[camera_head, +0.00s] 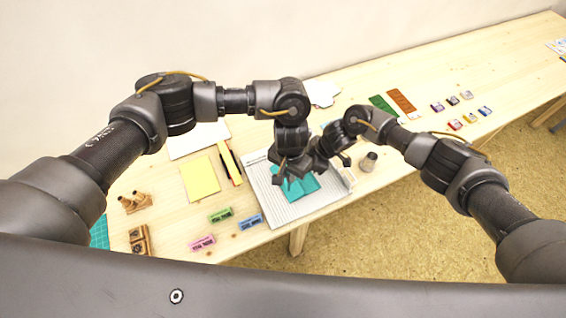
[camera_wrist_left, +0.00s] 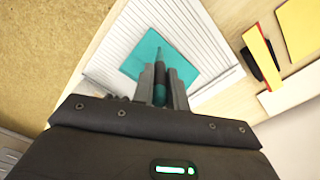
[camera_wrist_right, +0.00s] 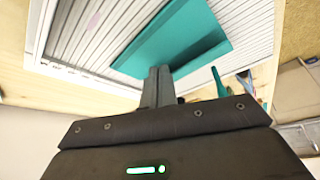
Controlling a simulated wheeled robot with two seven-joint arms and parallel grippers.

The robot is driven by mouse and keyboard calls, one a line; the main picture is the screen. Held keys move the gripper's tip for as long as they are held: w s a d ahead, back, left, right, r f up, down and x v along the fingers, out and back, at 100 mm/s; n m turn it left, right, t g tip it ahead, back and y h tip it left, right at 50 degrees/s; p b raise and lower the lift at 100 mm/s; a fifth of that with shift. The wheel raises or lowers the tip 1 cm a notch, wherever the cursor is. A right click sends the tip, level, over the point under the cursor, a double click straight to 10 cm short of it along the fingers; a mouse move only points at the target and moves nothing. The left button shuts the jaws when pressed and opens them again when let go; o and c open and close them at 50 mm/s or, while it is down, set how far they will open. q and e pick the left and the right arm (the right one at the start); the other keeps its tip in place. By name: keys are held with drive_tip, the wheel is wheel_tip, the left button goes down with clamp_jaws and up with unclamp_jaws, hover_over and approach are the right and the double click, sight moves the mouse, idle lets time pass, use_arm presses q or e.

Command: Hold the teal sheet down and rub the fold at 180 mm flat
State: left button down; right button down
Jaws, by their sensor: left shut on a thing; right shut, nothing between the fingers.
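The teal sheet (camera_head: 303,189) lies on the white ridged board (camera_head: 298,209) in the middle of the table. In the right wrist view the sheet (camera_wrist_right: 172,40) shows a crease line between a darker and a lighter part; whether it is flat is unclear. The tip shows over the sheet; contact is unclear. My right gripper (camera_wrist_right: 160,72) is shut and empty, its fingertips at the sheet's edge. The arms partly hide the sheet in the head view.
A yellow sheet (camera_head: 200,179) and a yellow-and-red strip (camera_head: 229,161) lie left of the board. Green (camera_head: 220,215), blue (camera_head: 250,221) and pink (camera_head: 202,243) blocks sit near the front edge.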

use_arm(q)
drive_tip(key=shift+s+d, duration=0.4)
drive_tip(key=shift+s, duration=0.2)
drive_tip(key=shift+s+d, duration=0.35)
drive_tip(key=shift+s, duration=0.25)
